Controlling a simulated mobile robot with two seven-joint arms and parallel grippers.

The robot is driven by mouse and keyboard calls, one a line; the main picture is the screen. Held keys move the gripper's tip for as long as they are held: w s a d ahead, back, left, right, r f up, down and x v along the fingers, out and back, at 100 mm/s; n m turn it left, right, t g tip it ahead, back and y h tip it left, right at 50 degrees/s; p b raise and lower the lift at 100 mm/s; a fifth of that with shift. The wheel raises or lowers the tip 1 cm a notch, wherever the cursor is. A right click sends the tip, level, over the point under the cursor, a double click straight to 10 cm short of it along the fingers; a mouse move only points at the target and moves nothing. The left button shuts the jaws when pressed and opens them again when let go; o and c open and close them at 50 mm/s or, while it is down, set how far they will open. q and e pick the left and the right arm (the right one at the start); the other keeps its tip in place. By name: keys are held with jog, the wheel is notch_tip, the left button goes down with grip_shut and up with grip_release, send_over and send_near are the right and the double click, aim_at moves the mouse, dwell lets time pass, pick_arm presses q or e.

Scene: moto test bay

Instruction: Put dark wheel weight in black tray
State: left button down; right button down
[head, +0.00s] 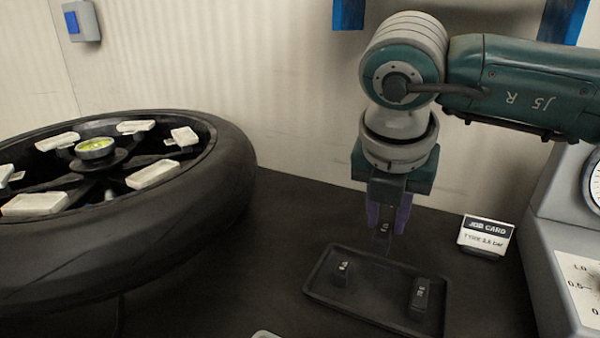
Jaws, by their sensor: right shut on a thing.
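The black tray (376,292) lies on the dark bench top in the lower middle of the head view. Two small dark weights with pale markings sit in it, one weight (341,272) at the left and another weight (419,298) at the right. My right gripper (387,222) points down at the tray's far edge, its purple fingers shut on a dark wheel weight (384,237). The held weight shows between the fingertips and appears above the tray's far rim; its exact height is hard to tell. My left gripper is not in view.
A large wheel with a black tyre (190,220) and several pale blocks on it fills the left side. A job card (485,236) stands right of the tray. A grey gauge unit (560,230) stands at the right edge. The wall is close behind.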

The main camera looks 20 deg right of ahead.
jog(key=shift+s+d+f, duration=0.2)
jog(key=shift+s+f, duration=0.2)
jog(key=shift+s, duration=0.15)
jog(key=shift+w+a+f+b, duration=0.1)
jog(key=shift+f+b, duration=0.55)
notch_tip(320, 180, down, 6)
jog(key=b, duration=0.5)
jog(key=shift+r, duration=0.15)
jog(key=c, duration=1)
grip_release()
jog(key=o, duration=0.4)
